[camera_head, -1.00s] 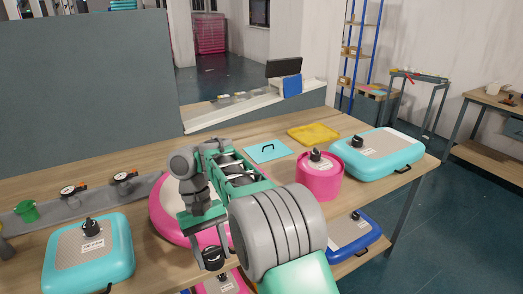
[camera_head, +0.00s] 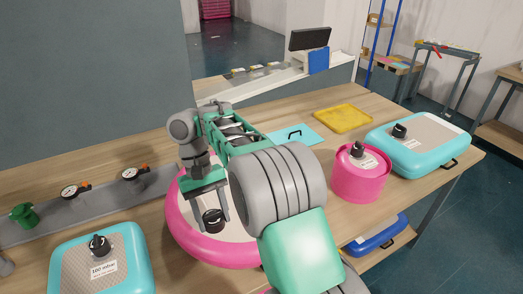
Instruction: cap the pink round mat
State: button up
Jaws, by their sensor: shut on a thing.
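The pink round mat (camera_head: 187,236) lies on the wooden table in front of me, pink around the side with a pale top. My gripper (camera_head: 212,222) points down over its top. Its two fingers are shut on a black cap (camera_head: 213,216), one on each side. The cap is over the mat's pale top. I cannot tell whether it touches the mat or hangs just above it. Any valve opening under the cap is hidden. My arm covers the mat's right part.
A turquoise mat (camera_head: 65,258) lies left and another (camera_head: 425,150) far right, both with black caps. A pink cylinder (camera_head: 360,182) with a black cap stands right. Gauges (camera_head: 73,191) and a green piece (camera_head: 21,213) sit on a grey strip. A blue mat (camera_head: 376,238) is below the table.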

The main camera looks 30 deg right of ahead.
jog(key=shift+w+r+m, duration=0.15)
jog(key=shift+w+m, duration=0.1)
jog(key=shift+m, duration=0.15)
jog(key=shift+w+d+r+m+y+p, duration=0.1)
jog(key=shift+d+m+y+p, duration=0.1)
jog(key=shift+m+y, duration=0.25)
jog(key=shift+d+m+y+p, duration=0.15)
jog(key=shift+m+y+p, duration=0.1)
jog(key=shift+m, duration=0.4)
jog(key=shift+w+d+m+t+y, duration=0.2)
jog(key=shift+w+m+t+y, duration=0.15)
jog(key=shift+m, duration=0.75)
jog(key=m, duration=0.1)
jog(key=d+m+y+p, duration=0.1)
jog(key=m, duration=0.1)
jog(key=shift+w+r+t, duration=0.2)
jog(key=shift+w+t, duration=0.05)
jog(key=shift+w, duration=0.15)
jog(key=w+d+r+m+t+h+p, duration=0.1)
jog(key=d+r+m+t+p, duration=0.1)
jog(key=d+m, duration=0.9)
jog(key=w+d+r+m+t+h+p, duration=0.2)
jog(key=d+m+t+p, duration=0.2)
jog(key=d+m, duration=0.7)
jog(key=m+t, duration=0.2)
jog(key=m, duration=0.4)
jog(key=shift+w+p, duration=0.25)
jog(key=shift+p, duration=0.05)
jog(key=shift+r, duration=0.2)
